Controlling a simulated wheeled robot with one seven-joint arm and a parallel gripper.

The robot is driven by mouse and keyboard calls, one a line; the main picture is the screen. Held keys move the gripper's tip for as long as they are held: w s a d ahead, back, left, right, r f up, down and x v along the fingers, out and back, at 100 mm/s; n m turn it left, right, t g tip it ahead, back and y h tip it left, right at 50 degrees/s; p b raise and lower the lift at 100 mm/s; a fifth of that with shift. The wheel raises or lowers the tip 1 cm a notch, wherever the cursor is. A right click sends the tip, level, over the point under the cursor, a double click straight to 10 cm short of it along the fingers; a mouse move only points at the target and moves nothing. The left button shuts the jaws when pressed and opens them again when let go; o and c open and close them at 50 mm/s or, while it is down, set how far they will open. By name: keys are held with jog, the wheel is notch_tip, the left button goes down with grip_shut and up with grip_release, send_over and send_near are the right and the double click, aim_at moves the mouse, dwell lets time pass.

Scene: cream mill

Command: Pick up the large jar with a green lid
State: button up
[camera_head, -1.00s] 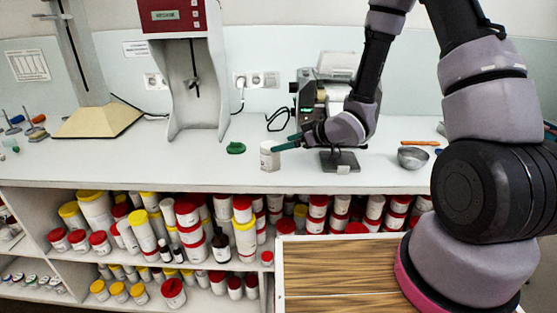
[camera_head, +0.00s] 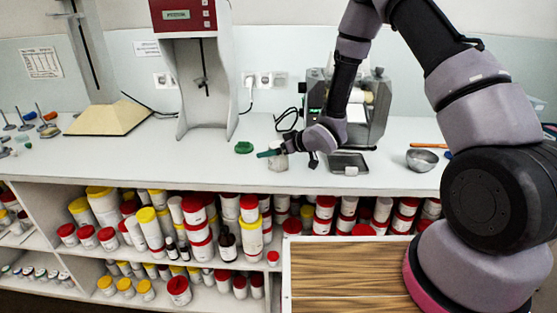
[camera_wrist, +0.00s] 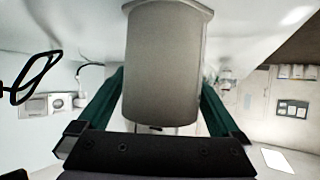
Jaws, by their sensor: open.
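A small white jar (camera_head: 278,163) stands on the counter, partly hidden behind my gripper. My gripper (camera_head: 269,153) has dark green fingers and reaches in from the right at the jar's upper part. In the wrist view the jar (camera_wrist: 167,65) looks large and grey and fills the space between the two open fingers. I cannot tell whether either finger touches it.
A grey machine (camera_head: 365,110) stands behind my forearm, with a dark scale-like plate (camera_head: 348,163) in front. A metal bowl (camera_head: 421,159) sits to the right. A tall device with a red panel (camera_head: 190,60) stands at back left. Shelves below hold several red- and yellow-lidded jars.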

jog(key=c, duration=1.1)
jog(key=shift+r, duration=0.1)
